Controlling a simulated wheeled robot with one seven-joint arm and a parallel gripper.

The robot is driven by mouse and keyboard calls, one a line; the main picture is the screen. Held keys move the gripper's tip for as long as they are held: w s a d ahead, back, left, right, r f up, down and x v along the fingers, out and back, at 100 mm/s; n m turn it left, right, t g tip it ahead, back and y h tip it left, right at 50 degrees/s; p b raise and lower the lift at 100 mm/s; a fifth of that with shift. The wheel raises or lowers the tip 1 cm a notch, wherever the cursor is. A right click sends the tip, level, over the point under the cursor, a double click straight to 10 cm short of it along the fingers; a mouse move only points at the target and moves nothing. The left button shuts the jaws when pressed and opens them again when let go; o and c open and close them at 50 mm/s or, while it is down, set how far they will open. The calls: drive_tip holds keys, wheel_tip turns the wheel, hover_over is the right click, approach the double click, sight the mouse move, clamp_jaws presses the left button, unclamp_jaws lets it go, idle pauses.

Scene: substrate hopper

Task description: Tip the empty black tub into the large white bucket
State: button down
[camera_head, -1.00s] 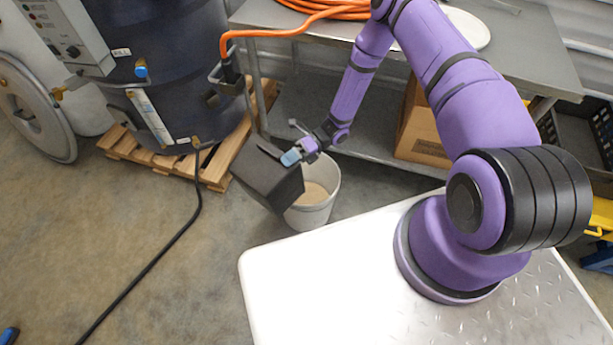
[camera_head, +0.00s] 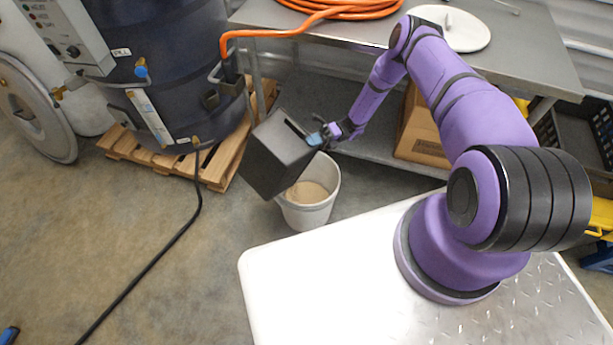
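The black tub (camera_head: 272,160) is held tilted in the air at the upper left of the white bucket (camera_head: 318,207). It covers part of the bucket's left rim in this view. The tub's inside is not clearly seen. My gripper (camera_head: 316,137) is shut on the tub's right upper edge, with its blue fingertip against the black wall. The bucket stands upright on the concrete floor and has tan granular material (camera_head: 306,193) inside.
A dark blue drum machine (camera_head: 170,80) stands on a wooden pallet (camera_head: 217,167) at the left. A steel table (camera_head: 350,32) with an orange hose (camera_head: 345,8) and a white lid (camera_head: 455,28) is behind. A cardboard box (camera_head: 420,135) sits beneath it.

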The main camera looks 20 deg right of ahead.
sight(286, 164)
drive_tip(key=shift+w+d+y, duration=0.3)
drive_tip(key=shift+w+d, duration=0.2)
drive_tip(key=shift+d, duration=0.2)
drive_tip(key=shift+a, duration=0.15)
idle(0.7)
drive_tip(key=s+a+r+h, duration=0.1)
drive_tip(key=s+a, duration=0.1)
drive_tip(key=a, duration=0.2)
drive_tip(key=s+a+r+n+h, duration=0.1)
drive_tip(key=s+a+h, duration=0.1)
drive_tip(key=s+a, duration=0.1)
drive_tip(key=s+a+r+t+h, duration=0.1)
drive_tip(key=s+a+h, duration=0.1)
drive_tip(key=a, duration=0.3)
drive_tip(key=shift+s+n, duration=0.3)
drive_tip(key=shift+s, duration=0.25)
drive_tip(key=shift+s+a+f+n+t+h, duration=0.45)
drive_tip(key=shift+s+a+f+t+h, duration=0.6)
drive_tip(key=shift+s+a+h, duration=1.8)
drive_tip(key=shift+s+a+f+n+t+h, duration=0.65)
drive_tip(key=shift+s+a+f, duration=0.9)
drive_tip(key=shift+a, duration=2.65)
drive_tip(key=s+a+f+t+h, duration=0.1)
drive_tip(key=a+f+t+h, duration=0.1)
drive_tip(key=f, duration=0.6)
drive_tip(key=s+a+f+t+h, duration=0.1)
drive_tip(key=f+h, duration=0.3)
drive_tip(key=f, duration=0.4)
drive_tip(key=shift+s+a+n+t, duration=0.4)
drive_tip(key=shift+s+a, duration=0.1)
